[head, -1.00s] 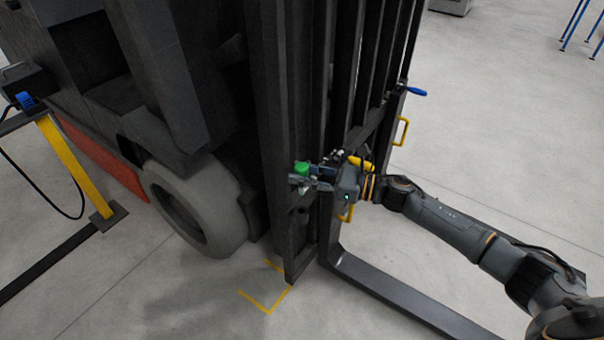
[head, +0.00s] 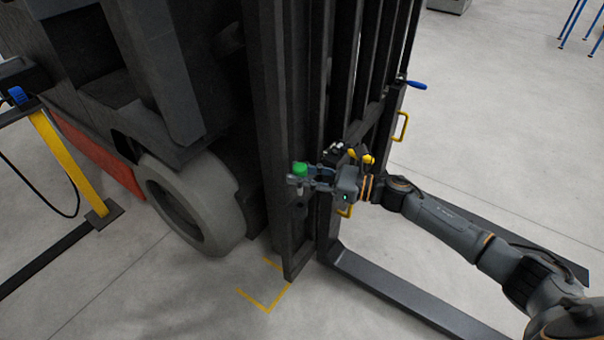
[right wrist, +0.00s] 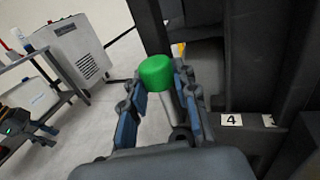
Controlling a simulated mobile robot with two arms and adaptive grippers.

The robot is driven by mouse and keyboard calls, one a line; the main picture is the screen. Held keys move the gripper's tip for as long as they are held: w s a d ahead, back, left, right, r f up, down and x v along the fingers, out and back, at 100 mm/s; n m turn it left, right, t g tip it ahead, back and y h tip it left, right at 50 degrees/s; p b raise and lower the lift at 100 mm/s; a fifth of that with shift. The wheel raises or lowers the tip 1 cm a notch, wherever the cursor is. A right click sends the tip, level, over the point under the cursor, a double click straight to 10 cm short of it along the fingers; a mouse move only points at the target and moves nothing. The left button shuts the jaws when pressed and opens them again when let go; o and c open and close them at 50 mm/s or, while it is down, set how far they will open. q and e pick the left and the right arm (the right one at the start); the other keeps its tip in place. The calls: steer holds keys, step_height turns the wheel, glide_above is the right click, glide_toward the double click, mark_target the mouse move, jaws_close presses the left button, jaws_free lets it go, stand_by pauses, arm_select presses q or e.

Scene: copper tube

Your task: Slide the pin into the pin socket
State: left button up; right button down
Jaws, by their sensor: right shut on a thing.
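The pin has a bright green head (head: 300,169) and a grey metal shaft that points down. My right gripper (head: 308,183) is shut on the pin, in front of the lower part of the dark mast. In the right wrist view the green head (right wrist: 157,72) stands above the two fingers (right wrist: 162,104), with part of the shaft between them. I cannot make out the pin socket clearly, nor whether the shaft touches it.
The forklift's dark mast (head: 285,110) stands close to my right gripper. A fork (head: 400,297) runs along the floor to the right, and a grey wheel (head: 190,205) is at left. Labels reading 4 and 3 (right wrist: 231,120) mark the dark frame. Open floor lies right.

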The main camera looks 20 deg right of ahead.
step_height(320, 180, down, 2)
steer(key=shift+f+b, duration=0.25)
steer(key=shift+b, duration=0.55)
arm_select(q)
steer(key=shift+s+v, duration=0.2)
steer(key=shift+v, duration=0.9)
arm_select(e)
steer(key=shift+f, duration=0.1)
arm_select(q)
steer(key=shift+w+f, duration=0.15)
steer(key=shift+w+t+b, duration=0.3)
steer(key=shift+b, duration=0.05)
steer(key=shift+w+d, duration=0.1)
steer(key=shift+w, duration=0.1)
steer(key=shift+w+d+r+t, duration=0.2)
steer(key=shift+w+t, duration=0.2)
steer(key=shift+w, duration=0.2)
steer(key=shift+w+d+r+t, duration=0.2)
steer(key=shift+w+t, duration=0.2)
steer(key=shift+w, duration=0.2)
steer(key=shift+s+f+b, duration=0.1)
steer(key=shift+f+b, duration=0.05)
steer(key=shift+b, duration=0.15)
steer(key=shift+w+d+r+t+h, duration=0.2)
steer(key=shift+w+r+t, duration=0.1)
steer(key=shift+w, duration=0.3)
steer(key=shift+w+d+r+t+h, duration=0.2)
steer(key=shift+w+r+t, duration=0.1)
steer(key=shift+w, duration=0.3)
